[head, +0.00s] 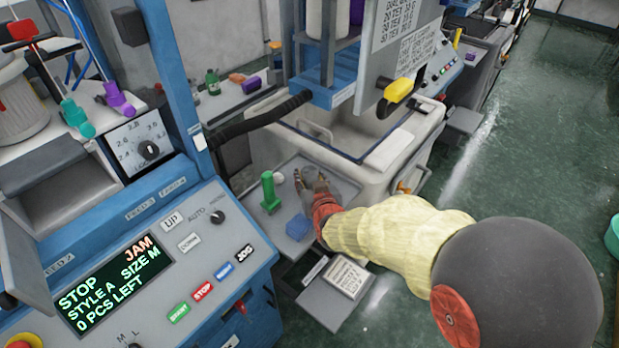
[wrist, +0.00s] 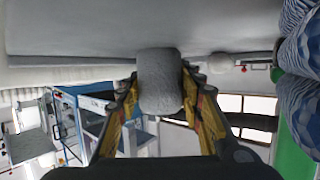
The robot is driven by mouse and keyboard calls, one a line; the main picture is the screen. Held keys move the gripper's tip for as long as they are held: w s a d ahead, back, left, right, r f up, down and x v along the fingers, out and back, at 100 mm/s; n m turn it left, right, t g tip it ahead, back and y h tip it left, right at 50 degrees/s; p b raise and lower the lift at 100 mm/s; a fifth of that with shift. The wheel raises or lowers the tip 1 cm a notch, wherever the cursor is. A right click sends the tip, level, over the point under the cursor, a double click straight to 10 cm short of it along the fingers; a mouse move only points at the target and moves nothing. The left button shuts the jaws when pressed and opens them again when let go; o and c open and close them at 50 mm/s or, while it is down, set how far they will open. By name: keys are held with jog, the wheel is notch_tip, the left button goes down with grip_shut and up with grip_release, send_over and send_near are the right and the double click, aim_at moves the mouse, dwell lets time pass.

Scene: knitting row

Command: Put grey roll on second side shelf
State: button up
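My gripper (head: 316,182) is over a grey side shelf (head: 345,190) on the second machine, reaching in from the right. In the wrist view, the grey roll (wrist: 160,82) sits between the two yellow-and-dark fingers, which press against both its sides. The roll's far end is close to a grey flat surface (wrist: 90,30); whether it touches it I cannot tell. In the head view, the roll is mostly hidden by the fingers.
The control panel (head: 150,270) fills the near left.

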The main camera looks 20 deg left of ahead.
jog(key=o, duration=0.5)
jog(key=shift+c, duration=0.2)
jog(key=shift+r, duration=0.15)
jog(key=shift+s+d+r+p, duration=0.1)
jog(key=shift+s+r+p, duration=0.15)
jog(key=shift+p, duration=0.1)
jog(key=p+v, duration=0.2)
jog(key=v, duration=0.9)
jog(key=shift+s+d+p, duration=0.1)
jog(key=shift+s+p, duration=0.05)
jog(key=shift+p, duration=0.25)
